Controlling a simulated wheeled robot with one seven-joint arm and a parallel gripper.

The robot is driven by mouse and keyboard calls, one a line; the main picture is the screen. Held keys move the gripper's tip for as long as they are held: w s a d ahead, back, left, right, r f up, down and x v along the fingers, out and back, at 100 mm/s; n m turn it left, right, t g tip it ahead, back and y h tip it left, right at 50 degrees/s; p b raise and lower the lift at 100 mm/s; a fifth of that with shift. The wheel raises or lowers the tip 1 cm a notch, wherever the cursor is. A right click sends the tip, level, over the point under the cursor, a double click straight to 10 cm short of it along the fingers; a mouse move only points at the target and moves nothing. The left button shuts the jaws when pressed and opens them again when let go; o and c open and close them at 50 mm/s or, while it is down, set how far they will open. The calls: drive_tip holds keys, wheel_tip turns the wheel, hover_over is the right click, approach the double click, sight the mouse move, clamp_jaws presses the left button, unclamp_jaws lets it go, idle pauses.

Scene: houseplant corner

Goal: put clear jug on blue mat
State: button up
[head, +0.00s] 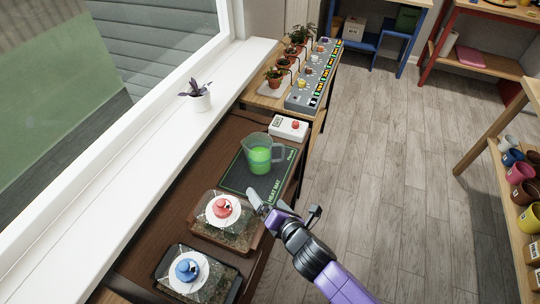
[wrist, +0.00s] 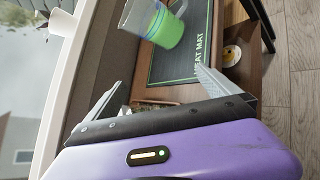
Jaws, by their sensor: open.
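The clear jug (head: 259,157) holds green liquid and stands upright on a dark heat mat (head: 236,181) with a green outline and lettering. Its handle points right in the head view. In the wrist view the jug (wrist: 158,24) is at the top, cut off by the frame edge, on the mat (wrist: 168,67). I see no mat that is clearly blue. My gripper (head: 263,199) is open and empty near the mat's front edge, apart from the jug. In the wrist view its fingers (wrist: 158,84) are spread wide with the jug beyond them.
Two covered trays, one with a red-knobbed lid (head: 221,208) and one with a blue-knobbed lid (head: 187,269), stand nearer on the brown bench. A white box with a red button (head: 289,128) sits behind the jug. A potted plant (head: 200,99) stands on the windowsill.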

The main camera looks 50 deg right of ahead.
sight(260, 158)
drive_tip(key=w+d+n+h, duration=0.1)
drive_tip(key=w+d+n, duration=0.1)
drive_tip(key=w, duration=0.1)
drive_tip(key=w+d+r+n+g, duration=0.1)
drive_tip(key=w+d+n, duration=0.1)
drive_tip(key=w+d, duration=0.1)
drive_tip(key=w+d+r+n+h, duration=0.1)
drive_tip(key=w+d+n, duration=0.1)
drive_tip(key=w+d, duration=0.1)
drive_tip(key=shift+w+d+h, duration=0.25)
drive_tip(key=shift+w+h, duration=0.05)
drive_tip(key=shift+w, duration=0.4)
drive_tip(key=shift+n, duration=0.3)
drive_tip(key=shift+s+d+x, duration=0.15)
drive_tip(key=shift+x, duration=1.85)
drive_tip(key=shift+s+d+x, duration=0.1)
drive_tip(key=shift+d+x, duration=0.05)
drive_tip(key=shift+x, duration=1.8)
drive_tip(key=c, duration=1.8)
drive_tip(key=shift+c, duration=0.2)
